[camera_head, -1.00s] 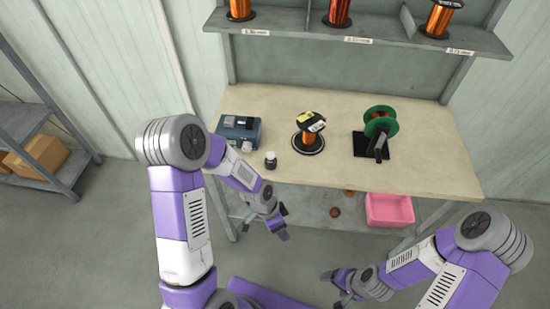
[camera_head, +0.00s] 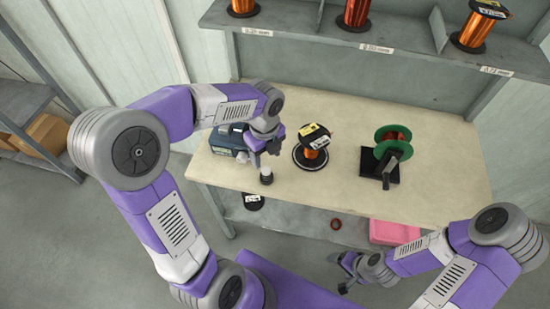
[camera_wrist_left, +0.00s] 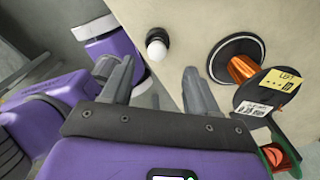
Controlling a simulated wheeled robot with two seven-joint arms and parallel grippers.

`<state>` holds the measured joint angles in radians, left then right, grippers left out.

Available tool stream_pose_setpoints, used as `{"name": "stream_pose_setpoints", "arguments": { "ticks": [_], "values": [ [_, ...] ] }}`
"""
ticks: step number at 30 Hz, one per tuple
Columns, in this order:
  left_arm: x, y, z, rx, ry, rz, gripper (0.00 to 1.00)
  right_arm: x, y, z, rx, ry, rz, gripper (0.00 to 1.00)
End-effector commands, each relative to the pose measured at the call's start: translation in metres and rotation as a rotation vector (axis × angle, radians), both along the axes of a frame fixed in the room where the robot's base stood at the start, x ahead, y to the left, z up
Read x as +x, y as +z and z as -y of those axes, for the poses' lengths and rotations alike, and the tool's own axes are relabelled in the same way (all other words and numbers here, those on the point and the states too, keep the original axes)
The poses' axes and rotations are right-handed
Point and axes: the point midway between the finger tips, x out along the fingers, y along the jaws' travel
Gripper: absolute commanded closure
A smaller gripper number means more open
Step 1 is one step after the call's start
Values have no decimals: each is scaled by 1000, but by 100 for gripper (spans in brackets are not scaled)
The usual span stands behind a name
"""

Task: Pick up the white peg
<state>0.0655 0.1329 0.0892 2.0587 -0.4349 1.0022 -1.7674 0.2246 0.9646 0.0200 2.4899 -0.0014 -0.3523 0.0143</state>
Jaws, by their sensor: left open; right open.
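The white peg (camera_head: 266,169) stands at the front left of the bench with a dark part at its base. In the left wrist view the white peg (camera_wrist_left: 156,46) shows its rounded white end, ahead of the gap between the fingers. My left gripper (camera_head: 264,157) is open and empty, just behind and above the peg in the head view. Its two fingers are apart in the left wrist view (camera_wrist_left: 157,82), and the peg is not between them. My right gripper (camera_head: 338,275) is open and empty, low in front of the bench.
A blue-grey box (camera_head: 226,141) is partly hidden behind my left gripper. An orange wire spool (camera_head: 313,152) stands to the right of the peg. A green reel (camera_head: 393,137) on a black stand is farther right. The bench (camera_head: 440,165) is clear at its right end.

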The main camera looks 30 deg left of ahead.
Motion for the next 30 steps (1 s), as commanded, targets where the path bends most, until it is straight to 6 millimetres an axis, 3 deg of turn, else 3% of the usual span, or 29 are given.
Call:
{"name": "stream_pose_setpoints", "arguments": {
  "ticks": [11, 18, 25, 26, 30],
  "values": [
    [-2, -39, 0, -1, 3, -4, 40, -1, -18, 0, 0, 0, -2, 21],
    [-3, -74, 1, -1, 2, -4, 40, -1, -35, 0, 0, -1, -1, 21],
    [-3, -75, 1, -1, 3, -2, 40, -1, -34, 0, 0, 0, -1, 21],
    [-3, -75, 1, -1, 3, -2, 42, -1, -34, 0, 0, 0, -1, 21],
    [-3, -75, 1, -1, 3, -2, 63, 0, -34, 0, 0, 0, -1, 21]
  ]
}}
